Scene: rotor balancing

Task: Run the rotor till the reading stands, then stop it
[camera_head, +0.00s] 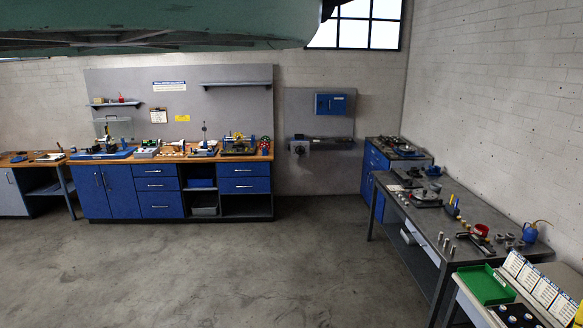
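The rotor and its reading are too small to tell in the head view. Several small machines stand on the wooden-topped bench (160,157) against the far wall. One on a blue base (103,153) with a clear, box-like cover (113,127) stands near the bench's left end. A dark machine with yellow and blue parts (238,146) stands toward the right end. I cannot tell which carries the rotor or whether anything turns. My gripper is not in view.
A grey panel with shelves (230,105) backs the bench. A blue wall box (330,104) hangs to its right. A long metal table (415,221) with tools runs along the right wall; a green tray (486,285) is nearer. The concrete floor (240,270) between is clear.

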